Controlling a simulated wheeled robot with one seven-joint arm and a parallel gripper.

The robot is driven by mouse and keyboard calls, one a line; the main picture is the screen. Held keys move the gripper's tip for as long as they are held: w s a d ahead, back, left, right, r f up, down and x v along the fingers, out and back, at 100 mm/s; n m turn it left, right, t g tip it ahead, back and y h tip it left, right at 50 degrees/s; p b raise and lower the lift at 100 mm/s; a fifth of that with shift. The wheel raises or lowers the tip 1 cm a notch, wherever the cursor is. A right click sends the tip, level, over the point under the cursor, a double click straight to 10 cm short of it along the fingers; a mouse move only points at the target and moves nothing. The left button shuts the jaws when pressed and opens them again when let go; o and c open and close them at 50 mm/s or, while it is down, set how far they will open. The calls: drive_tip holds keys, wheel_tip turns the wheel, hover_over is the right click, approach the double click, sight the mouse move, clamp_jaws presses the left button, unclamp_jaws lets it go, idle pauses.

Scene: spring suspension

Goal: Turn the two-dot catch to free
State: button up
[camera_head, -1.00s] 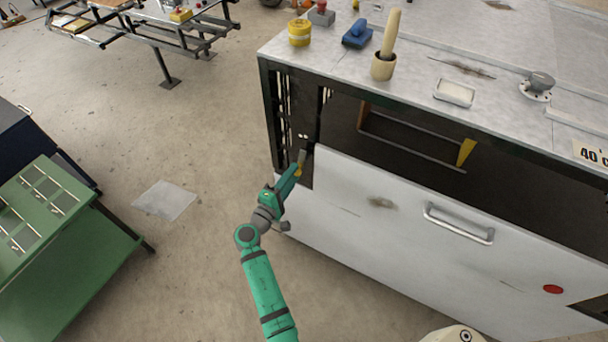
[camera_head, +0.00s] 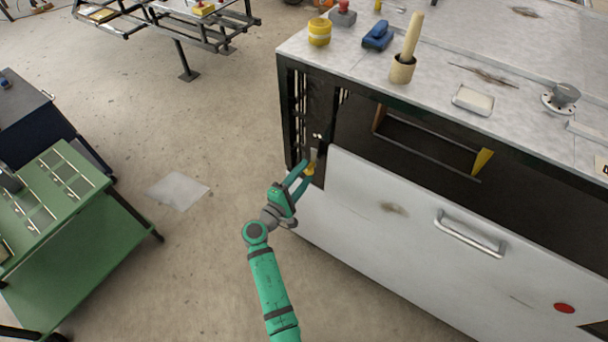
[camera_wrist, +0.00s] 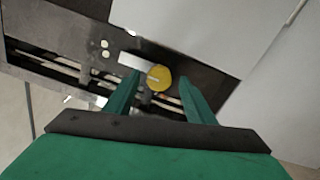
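The two-dot catch shows in the wrist view as a yellow round knob (camera_wrist: 159,78) with a pale flat bar (camera_wrist: 136,64) running from it toward the upper left. Two white dots (camera_wrist: 104,48) mark the dark metal panel beside the bar. In the head view the catch (camera_head: 314,155) is small, at the left end of the white front panel, below the dots (camera_head: 317,136). My gripper (camera_wrist: 152,82) is open, its green fingers on either side of the knob. It also shows in the head view (camera_head: 306,168). I cannot tell whether the fingers touch the knob.
The white front panel (camera_head: 400,210) with a metal handle (camera_head: 470,233) lies right of the catch. A green cabinet (camera_head: 75,235) stands left, with open floor between.

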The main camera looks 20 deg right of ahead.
drive_tip(key=v, duration=1)
drive_tip(key=shift+s+a, duration=0.25)
drive_tip(key=shift+s, duration=0.1)
idle(0.3)
